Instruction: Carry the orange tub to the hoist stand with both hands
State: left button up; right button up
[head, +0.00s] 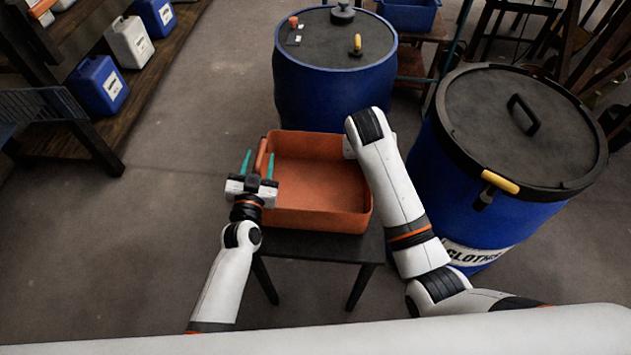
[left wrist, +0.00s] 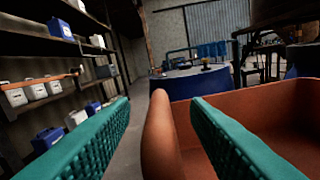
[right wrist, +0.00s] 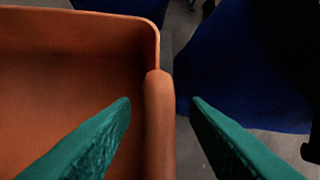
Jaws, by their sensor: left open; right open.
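The orange tub (head: 318,178) sits on a small dark table (head: 310,245) in the head view. It is empty. My left gripper (head: 259,162) is open at the tub's left side, its teal fingers on either side of the left handle (head: 261,155). In the left wrist view that handle (left wrist: 160,135) stands between the open fingers. In the head view my right arm hides my right gripper. In the right wrist view the right gripper (right wrist: 162,105) is open, and the tub's right handle (right wrist: 159,120) lies between its fingertips. Neither gripper is closed on a handle.
A blue vat (head: 330,85) stands right behind the tub. A large blue drum (head: 500,215) with a black lid stands close on the right. A shelf (head: 150,75) with jugs is at the far left. The floor (head: 180,150) between shelf and table is clear.

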pick_arm(q)
grip_shut()
pick_arm(e)
grip_shut()
pick_arm(q)
jog(key=shift+r, duration=0.2)
pick_arm(e)
jog(key=shift+r, duration=0.2)
